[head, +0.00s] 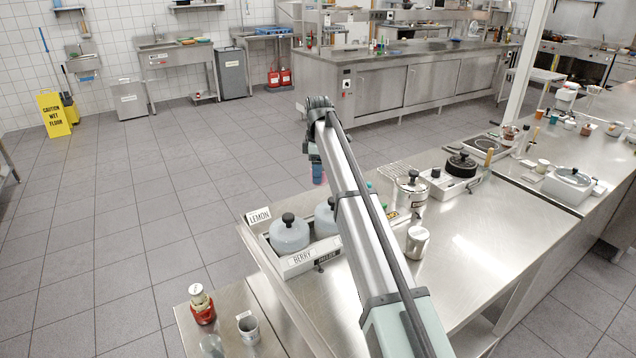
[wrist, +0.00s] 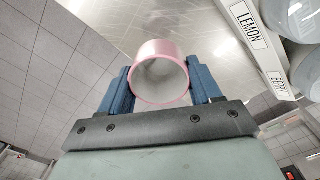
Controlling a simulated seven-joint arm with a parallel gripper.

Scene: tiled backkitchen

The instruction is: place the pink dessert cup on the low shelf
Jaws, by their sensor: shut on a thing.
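The pink dessert cup (wrist: 158,50) is between the blue fingers of my gripper (wrist: 162,85) in the wrist view, its pink rim and pale inside facing the camera. The fingers press on it from both sides. In the head view my gripper (head: 318,172) hangs at the far end of my arm, beyond the lidded tubs, with a small pink and blue patch showing. A lower steel surface (head: 228,306) stands at the front left. I cannot tell whether this is the low shelf.
A white rack marked LEMON and BERRY (head: 305,260) holds grey lidded tubs (head: 289,234) on the steel counter.

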